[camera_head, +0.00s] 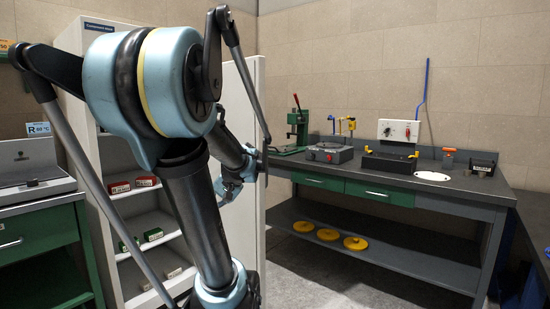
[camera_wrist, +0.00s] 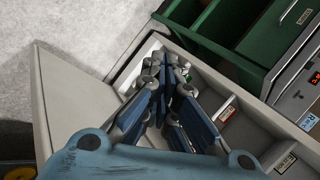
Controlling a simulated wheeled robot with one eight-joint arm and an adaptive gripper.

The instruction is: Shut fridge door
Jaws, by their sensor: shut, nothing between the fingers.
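The fridge is a tall white cabinet (camera_head: 97,20) at the left in the head view, with its shelves exposed. Its white door (camera_head: 245,225) stands open on the right side of the cabinet, partly hidden by my arm. In the wrist view the door (camera_wrist: 72,90) is the pale panel at left, angled away from the open cabinet (camera_wrist: 262,143). My gripper (camera_wrist: 165,90) is shut and empty, in front of the opening in that view. In the head view my gripper (camera_head: 232,180) overlaps the door behind my arm; I cannot tell whether they touch.
Small red and green boxes (camera_head: 120,187) sit on the fridge shelves. A green bench (camera_head: 40,245) stands left of the fridge. A workbench (camera_head: 425,195) with a green press (camera_head: 298,125) is at right, with yellow discs (camera_head: 328,234) on its lower shelf. Grey floor shows in front.

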